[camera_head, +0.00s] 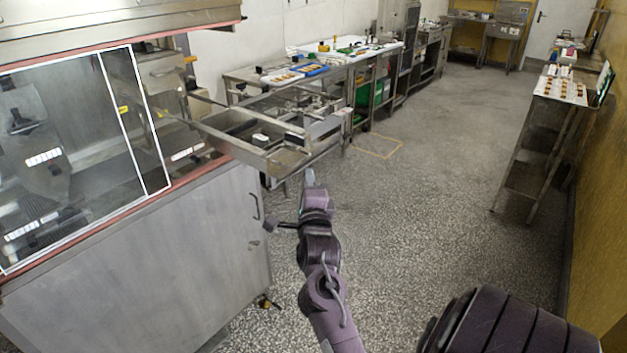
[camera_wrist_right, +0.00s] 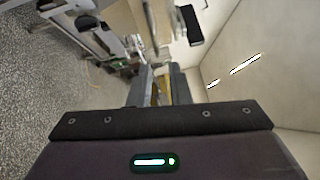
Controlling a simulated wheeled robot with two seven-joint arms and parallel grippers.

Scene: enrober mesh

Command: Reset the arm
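My right arm reaches up from the bottom centre of the head view. Its gripper (camera_head: 309,178) is in front of the metal frame at the end of the enrober machine, over the floor. In the right wrist view the two fingers of the right gripper (camera_wrist_right: 162,88) stand apart with a gap between them, and I see nothing held. From the head view alone, the finger gap is too small to judge. My left gripper is in neither view.
The enrober cabinet (camera_head: 150,275) with its glass panel (camera_head: 60,150) fills the left. Its metal conveyor frame (camera_head: 290,160) juts out close to my right gripper. A bench (camera_head: 345,58) stands behind, and a rack (camera_head: 530,135) at right. Speckled floor (camera_head: 430,190) between is clear.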

